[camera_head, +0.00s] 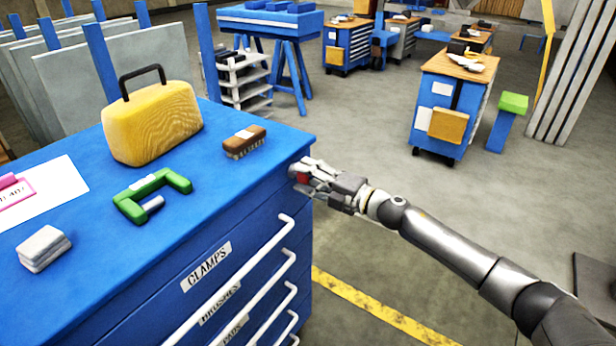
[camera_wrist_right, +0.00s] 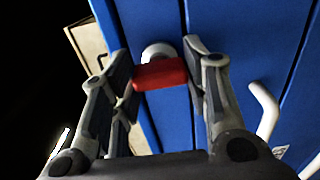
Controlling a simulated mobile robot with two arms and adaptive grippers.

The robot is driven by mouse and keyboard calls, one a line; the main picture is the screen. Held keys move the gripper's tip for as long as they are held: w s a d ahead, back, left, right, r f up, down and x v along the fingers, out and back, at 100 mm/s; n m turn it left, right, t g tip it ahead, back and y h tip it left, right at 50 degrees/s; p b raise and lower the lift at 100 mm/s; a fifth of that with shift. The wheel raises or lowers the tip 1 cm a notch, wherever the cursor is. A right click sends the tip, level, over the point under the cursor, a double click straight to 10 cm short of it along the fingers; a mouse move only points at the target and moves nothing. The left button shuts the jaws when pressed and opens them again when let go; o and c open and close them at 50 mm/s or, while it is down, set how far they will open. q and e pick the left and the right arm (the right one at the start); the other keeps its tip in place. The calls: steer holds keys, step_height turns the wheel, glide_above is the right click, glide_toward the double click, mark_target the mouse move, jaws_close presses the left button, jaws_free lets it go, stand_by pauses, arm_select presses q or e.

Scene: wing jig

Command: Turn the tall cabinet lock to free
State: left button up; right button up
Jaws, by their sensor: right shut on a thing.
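The blue cabinet (camera_head: 145,285) fills the lower left of the head view, with labelled drawers and white bar handles on its front. The lock's red knob (camera_wrist_right: 160,74) sits on a round pale base (camera_wrist_right: 158,50) on the blue front in the right wrist view. A bit of red also shows among the fingers in the head view (camera_head: 302,178). My right gripper (camera_head: 303,170) is at the cabinet's upper right front corner, its fingers on both sides of the red knob and shut on it. The knob's long side lies roughly across the wrist picture. My left gripper is out of view.
On the cabinet top are a yellow case (camera_head: 155,125), a green clamp (camera_head: 130,205), a brown brush (camera_head: 245,142), a white pad stack (camera_head: 44,248) and a paper sheet (camera_head: 60,185). White drawer handles (camera_head: 240,280) stick out below my gripper. Floor to the right is open.

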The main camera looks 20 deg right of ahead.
steer(key=o, duration=1)
steer(key=v, duration=1.2)
